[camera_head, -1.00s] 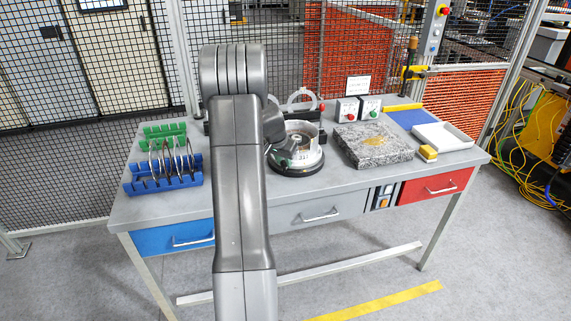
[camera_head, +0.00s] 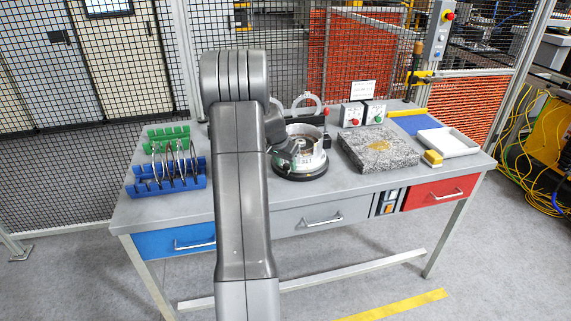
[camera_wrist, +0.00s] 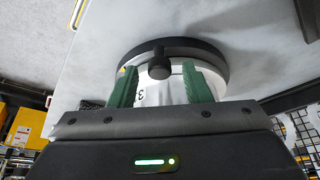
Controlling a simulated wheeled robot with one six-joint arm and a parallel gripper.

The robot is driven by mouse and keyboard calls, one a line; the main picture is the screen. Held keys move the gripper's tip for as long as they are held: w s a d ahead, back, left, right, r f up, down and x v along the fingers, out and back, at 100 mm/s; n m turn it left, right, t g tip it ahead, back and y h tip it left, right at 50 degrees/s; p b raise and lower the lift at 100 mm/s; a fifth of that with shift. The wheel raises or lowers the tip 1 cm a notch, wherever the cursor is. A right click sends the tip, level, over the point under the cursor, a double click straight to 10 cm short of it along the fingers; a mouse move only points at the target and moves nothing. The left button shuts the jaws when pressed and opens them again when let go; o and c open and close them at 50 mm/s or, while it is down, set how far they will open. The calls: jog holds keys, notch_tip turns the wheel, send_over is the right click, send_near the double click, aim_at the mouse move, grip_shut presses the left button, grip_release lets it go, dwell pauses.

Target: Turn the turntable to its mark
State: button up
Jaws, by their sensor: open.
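The turntable is a round silver-grey drum on a black base (camera_head: 302,173), near the middle of the bench, with markings on its side. My gripper (camera_wrist: 160,88) is at its left side in the head view, largely hidden there behind my arm. In the wrist view its two green fingers are open and apart. A black knob (camera_wrist: 159,68) on the turntable (camera_wrist: 210,52) shows between and just beyond the fingertips. I cannot tell whether the fingers touch anything. The mark is not clear to me in either view.
A granite block (camera_head: 378,150) stands right of the turntable, with a white tray (camera_head: 448,142) beyond it. The bench front is clear.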

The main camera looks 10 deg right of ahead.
jog(key=b+v, duration=0.2)
jog(key=v, duration=1.1)
jog(key=shift+s+a+r, duration=0.1)
jog(key=p+x, duration=0.2)
jog(key=x, duration=1.1)
jog(key=shift+f, duration=0.3)
jog(key=shift+d+p, duration=0.25)
jog(key=shift+p, duration=0.15)
